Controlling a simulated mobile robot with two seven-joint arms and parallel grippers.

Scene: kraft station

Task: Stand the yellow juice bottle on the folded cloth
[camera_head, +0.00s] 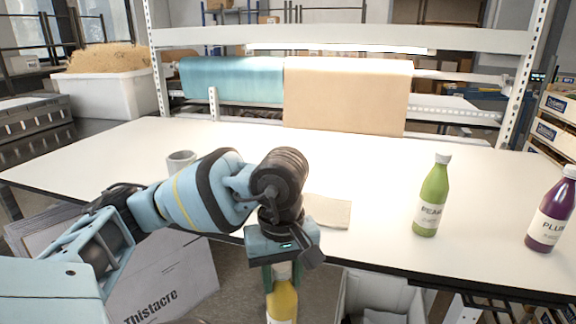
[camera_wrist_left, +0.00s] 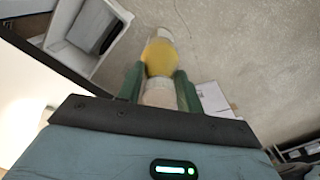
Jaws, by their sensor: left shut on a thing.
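My left gripper (camera_head: 281,268) is shut on the yellow juice bottle (camera_head: 282,302), gripping it near its neck. The bottle hangs roughly upright in front of the table's near edge, and its lower part is cut off by the frame. In the left wrist view the yellow bottle (camera_wrist_left: 160,58) sits between the two green fingers (camera_wrist_left: 160,88), with floor beyond it. The folded cloth (camera_head: 327,212) is a beige square on the table near the front edge, partly hidden by my left arm. My right gripper is not in view.
A green bottle (camera_head: 432,195) stands right of the cloth, and a purple bottle (camera_head: 552,212) stands farther right. A grey-white cup (camera_head: 181,161) stands at left behind my arm. The white table (camera_head: 380,170) is clear behind the cloth. Cardboard (camera_head: 165,283) lies below the table.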

